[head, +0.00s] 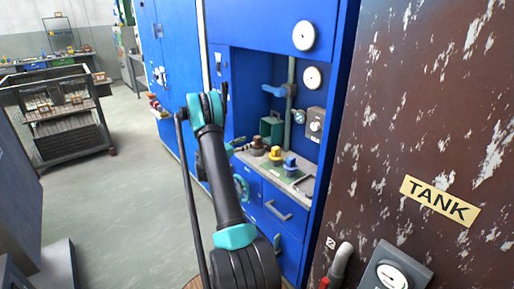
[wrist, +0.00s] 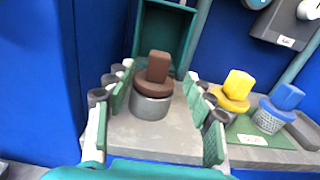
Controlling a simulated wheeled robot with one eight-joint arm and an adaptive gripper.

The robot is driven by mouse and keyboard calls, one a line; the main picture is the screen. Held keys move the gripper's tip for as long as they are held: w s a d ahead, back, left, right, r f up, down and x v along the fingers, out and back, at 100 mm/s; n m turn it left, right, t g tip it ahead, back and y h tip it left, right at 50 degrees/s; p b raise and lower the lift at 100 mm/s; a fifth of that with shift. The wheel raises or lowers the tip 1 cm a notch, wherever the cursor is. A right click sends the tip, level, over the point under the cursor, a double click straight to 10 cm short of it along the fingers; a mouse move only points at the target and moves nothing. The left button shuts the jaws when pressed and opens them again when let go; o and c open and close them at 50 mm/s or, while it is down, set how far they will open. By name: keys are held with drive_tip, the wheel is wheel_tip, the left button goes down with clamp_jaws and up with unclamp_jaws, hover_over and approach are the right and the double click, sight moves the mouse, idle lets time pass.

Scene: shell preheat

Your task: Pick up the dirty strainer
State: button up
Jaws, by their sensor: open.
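A strainer with a dark brown cap and knob and a grey metal body (wrist: 151,108) stands upright on the grey counter in the wrist view. It is the dirty-looking one, and its brown top also shows in the head view (head: 257,146). My gripper (wrist: 159,78) is open, with one green-padded finger on each side of this strainer. Gaps show between the pads and the strainer. In the head view my arm hides part of the gripper.
An open green box (wrist: 160,35) is behind the brown strainer. A blue cabinet wall (wrist: 45,70) borders the left.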

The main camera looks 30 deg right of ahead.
sight(255, 139)
drive_tip(key=d, duration=0.8)
drive_tip(key=shift+w+d+f, duration=0.1)
drive_tip(key=shift+w+f, duration=0.1)
drive_tip(key=shift+w, duration=0.15)
clamp_jaws()
